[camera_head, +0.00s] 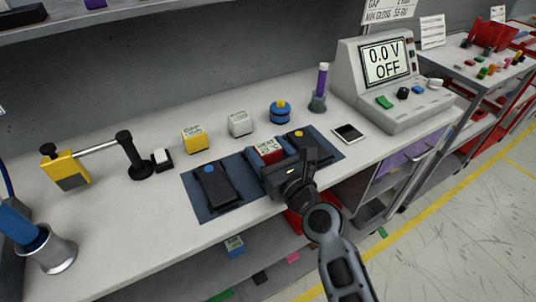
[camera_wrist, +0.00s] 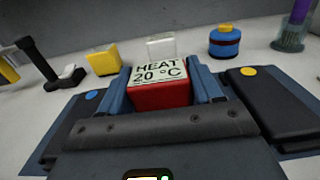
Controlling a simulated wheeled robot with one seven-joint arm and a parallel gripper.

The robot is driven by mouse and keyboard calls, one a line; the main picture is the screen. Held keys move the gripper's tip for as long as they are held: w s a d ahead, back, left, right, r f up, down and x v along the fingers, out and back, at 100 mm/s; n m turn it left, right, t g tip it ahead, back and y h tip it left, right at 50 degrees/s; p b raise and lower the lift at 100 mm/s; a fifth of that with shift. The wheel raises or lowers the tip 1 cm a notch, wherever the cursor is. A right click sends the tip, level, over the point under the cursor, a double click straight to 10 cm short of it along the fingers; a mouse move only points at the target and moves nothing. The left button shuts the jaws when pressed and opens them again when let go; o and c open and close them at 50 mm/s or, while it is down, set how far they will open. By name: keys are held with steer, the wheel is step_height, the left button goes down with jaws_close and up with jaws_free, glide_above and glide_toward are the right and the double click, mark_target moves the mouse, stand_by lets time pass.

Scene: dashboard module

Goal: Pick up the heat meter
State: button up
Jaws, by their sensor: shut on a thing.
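The heat meter (camera_head: 266,152) is a small red block with a pale display face reading "HEAT" and a temperature. In the wrist view the heat meter (camera_wrist: 160,88) sits between the two blue fingers of my gripper (camera_wrist: 166,86), which is shut on it. In the head view my gripper (camera_head: 270,166) comes from the front right and hides part of the meter's lower side. The meter is between two dark devices on blue mats. I cannot tell whether it touches the surface below.
A black device with a blue button (camera_head: 212,184) lies left, and one with a yellow button (camera_head: 300,142) lies right. Behind stand a yellow block (camera_head: 194,139), a white block (camera_head: 240,124) and a blue-yellow round thing (camera_head: 280,112). A console reading "0.0 V OFF" (camera_head: 400,100) stands right.

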steer(key=shift+c, duration=0.7)
steer(key=shift+r, duration=0.2)
